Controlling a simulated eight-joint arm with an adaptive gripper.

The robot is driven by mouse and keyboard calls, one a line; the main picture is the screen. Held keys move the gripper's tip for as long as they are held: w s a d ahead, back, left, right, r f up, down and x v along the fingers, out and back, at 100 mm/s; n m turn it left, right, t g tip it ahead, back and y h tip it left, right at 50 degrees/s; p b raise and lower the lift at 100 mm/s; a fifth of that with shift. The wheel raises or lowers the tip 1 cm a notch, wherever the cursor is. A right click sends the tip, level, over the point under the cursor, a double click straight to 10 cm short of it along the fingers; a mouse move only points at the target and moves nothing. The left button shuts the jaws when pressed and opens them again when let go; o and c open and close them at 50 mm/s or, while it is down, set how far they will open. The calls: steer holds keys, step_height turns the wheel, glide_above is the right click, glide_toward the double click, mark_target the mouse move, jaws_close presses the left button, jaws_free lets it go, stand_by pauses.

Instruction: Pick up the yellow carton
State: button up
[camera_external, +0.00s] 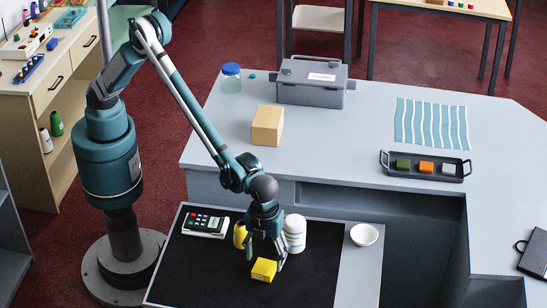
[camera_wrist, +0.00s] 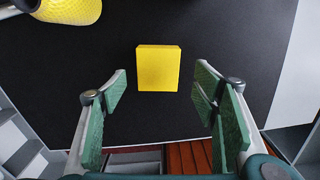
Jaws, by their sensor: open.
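The yellow carton (camera_external: 264,270) is a small box lying on the black mat, just below my gripper in the outside view. In the wrist view the yellow carton (camera_wrist: 158,68) lies ahead of my fingertips, roughly centred between them. My gripper (camera_external: 266,247) is over the mat with its fingers pointing down. In the wrist view my gripper (camera_wrist: 160,90) is open, its two green-padded fingers apart and empty. I see no contact between the fingers and the carton.
A yellow cylinder (camera_external: 240,234) stands close left of my gripper, and a white striped canister (camera_external: 295,233) close right. A calculator-like device (camera_external: 205,223) lies at the mat's back left. A white bowl (camera_external: 364,235) sits right of the mat. The front of the black mat (camera_external: 205,275) is clear.

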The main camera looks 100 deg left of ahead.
mark_target(264, 271)
steer(key=shift+f, duration=0.2)
steer(key=shift+s+f+b, duration=0.15)
steer(key=shift+f+b, duration=0.3)
steer(key=shift+f, duration=2.05)
steer(key=shift+c, duration=0.6)
steer(key=c, duration=0.9)
